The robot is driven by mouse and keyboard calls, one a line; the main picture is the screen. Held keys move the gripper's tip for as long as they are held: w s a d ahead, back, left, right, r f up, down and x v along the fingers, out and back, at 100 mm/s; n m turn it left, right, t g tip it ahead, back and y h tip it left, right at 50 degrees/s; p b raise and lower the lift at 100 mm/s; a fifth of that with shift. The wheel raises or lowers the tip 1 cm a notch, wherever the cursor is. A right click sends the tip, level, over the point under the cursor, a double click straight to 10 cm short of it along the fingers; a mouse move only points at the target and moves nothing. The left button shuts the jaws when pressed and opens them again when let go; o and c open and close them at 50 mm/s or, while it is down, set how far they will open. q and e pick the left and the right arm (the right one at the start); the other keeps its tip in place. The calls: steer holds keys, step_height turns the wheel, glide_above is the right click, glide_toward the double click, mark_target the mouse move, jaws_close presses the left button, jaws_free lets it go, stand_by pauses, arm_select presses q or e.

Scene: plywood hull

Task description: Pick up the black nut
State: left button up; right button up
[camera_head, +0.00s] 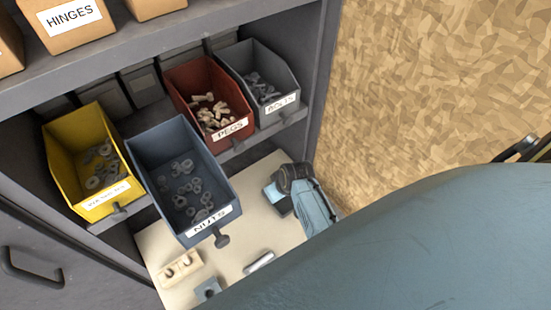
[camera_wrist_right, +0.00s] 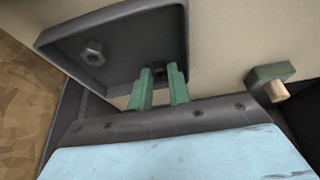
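A grey hex nut (camera_wrist_right: 95,52) lies in the same tray, apart from the fingers. In the head view my right gripper (camera_head: 277,190) is over the pale worktop, mostly hidden by its own wrist. My left gripper is not in view.
A blue NUTS bin (camera_head: 165,140) juts out beside the yellow washers bin (camera_head: 62,150). A red PEGS bin (camera_head: 190,75) and a grey bin (camera_head: 262,60) stand behind. A two-hole wooden block (camera_head: 180,268), grey block (camera_head: 208,290) and metal bar (camera_head: 258,262) are on the worktop.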

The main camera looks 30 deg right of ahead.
jaws_close()
steer(key=shift+r, duration=0.1)
